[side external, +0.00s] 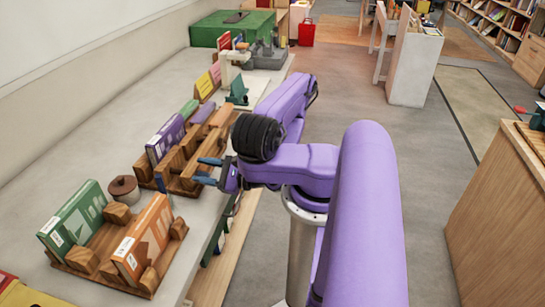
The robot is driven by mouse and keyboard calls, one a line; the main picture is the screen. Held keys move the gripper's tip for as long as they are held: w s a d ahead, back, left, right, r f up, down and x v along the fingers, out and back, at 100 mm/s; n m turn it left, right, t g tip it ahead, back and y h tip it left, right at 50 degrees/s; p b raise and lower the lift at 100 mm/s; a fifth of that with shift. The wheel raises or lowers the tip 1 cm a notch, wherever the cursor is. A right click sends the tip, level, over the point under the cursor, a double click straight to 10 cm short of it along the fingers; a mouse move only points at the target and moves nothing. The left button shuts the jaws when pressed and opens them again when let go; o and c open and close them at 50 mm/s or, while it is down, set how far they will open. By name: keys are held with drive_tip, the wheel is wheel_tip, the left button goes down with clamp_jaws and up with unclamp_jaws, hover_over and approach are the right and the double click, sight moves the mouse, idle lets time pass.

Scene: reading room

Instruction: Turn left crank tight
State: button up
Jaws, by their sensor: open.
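My gripper (207,170) has two blue fingers, spread apart and empty. It points left over the front part of the long pale bench, close to a wooden rack (178,184) that holds a purple book (165,139). From this angle I cannot tell whether the fingers touch the rack. No crank shows clearly. A dark green metal device (238,92) and a grey machine (265,52) stand farther back on the bench, too small here to make out a handle. My purple arm covers part of the bench's front edge.
A wooden stand (103,240) with a green book (76,220) and an orange book (144,240) is at the near left. A small brown lidded pot (124,190) stands behind it. Yellow and pink cards (207,83) stand farther back. Bare bench lies along the wall.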

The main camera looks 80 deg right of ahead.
drive_tip(key=d+m, duration=0.8)
drive_tip(key=m, duration=0.6)
drive_tip(key=s+d+r+n+g+y, duration=0.1)
drive_tip(key=s+n+g+y, duration=0.5)
drive_tip(key=s+n, duration=1.1)
drive_tip(key=shift+s+n+g, duration=0.2)
drive_tip(key=shift+n+g, duration=0.4)
drive_tip(key=shift+g, duration=0.1)
drive_tip(key=shift+r, duration=0.1)
